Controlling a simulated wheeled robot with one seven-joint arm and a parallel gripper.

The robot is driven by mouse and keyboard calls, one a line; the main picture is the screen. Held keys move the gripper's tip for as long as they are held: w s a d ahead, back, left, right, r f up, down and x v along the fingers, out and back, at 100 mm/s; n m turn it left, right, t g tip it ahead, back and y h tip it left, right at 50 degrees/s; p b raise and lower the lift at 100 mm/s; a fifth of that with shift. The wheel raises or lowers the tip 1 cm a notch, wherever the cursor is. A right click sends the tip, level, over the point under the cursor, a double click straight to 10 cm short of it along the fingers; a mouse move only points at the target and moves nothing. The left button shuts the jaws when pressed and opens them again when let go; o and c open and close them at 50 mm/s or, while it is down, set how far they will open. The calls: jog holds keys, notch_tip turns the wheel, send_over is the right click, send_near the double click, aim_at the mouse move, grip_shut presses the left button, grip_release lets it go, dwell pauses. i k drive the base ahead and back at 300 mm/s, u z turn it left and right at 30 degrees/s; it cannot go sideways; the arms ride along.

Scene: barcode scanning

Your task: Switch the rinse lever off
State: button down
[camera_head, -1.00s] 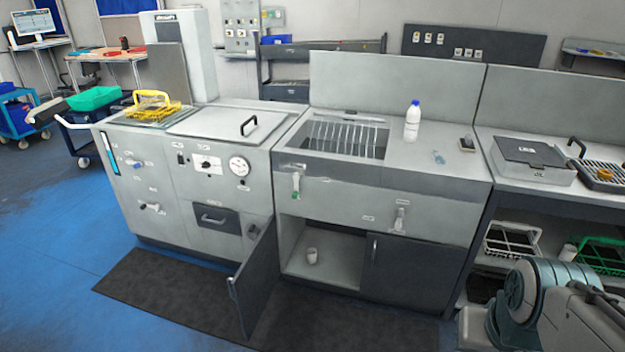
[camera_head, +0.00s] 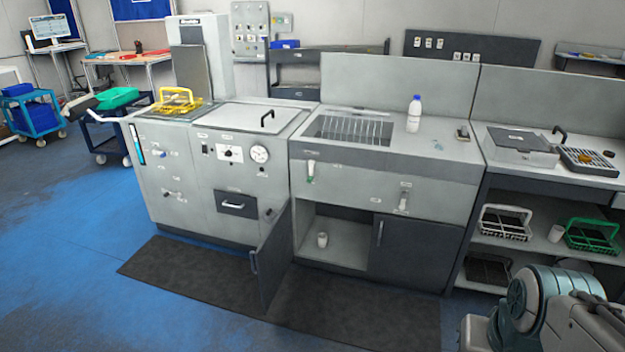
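A white lever with a green end (camera_head: 310,172) hangs down on the front panel, below the left side of the slatted basin (camera_head: 348,128). A second lever, pale grey (camera_head: 403,202), hangs on the same panel to the right, under a small label. The labels are too small to read, so I cannot tell which one is the rinse lever. Part of my arm shows at the lower right, well apart from both levers. My gripper is not in view.
A dark cabinet door (camera_head: 272,258) stands open below the basin, jutting toward me. A white cup (camera_head: 322,240) is inside the cabinet. A white bottle (camera_head: 414,114) stands on the counter. A dark mat (camera_head: 190,278) covers the floor in front; blue floor is clear at left.

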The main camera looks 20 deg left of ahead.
aim_at(311, 161)
jog(key=k, duration=0.65)
jog(key=u, duration=0.5)
jog(key=i, duration=0.55)
jog(key=u, duration=0.95)
jog(key=i, duration=2.1)
jog(key=z, duration=1.4)
jog(key=i, duration=0.55)
jog(key=z, duration=0.55)
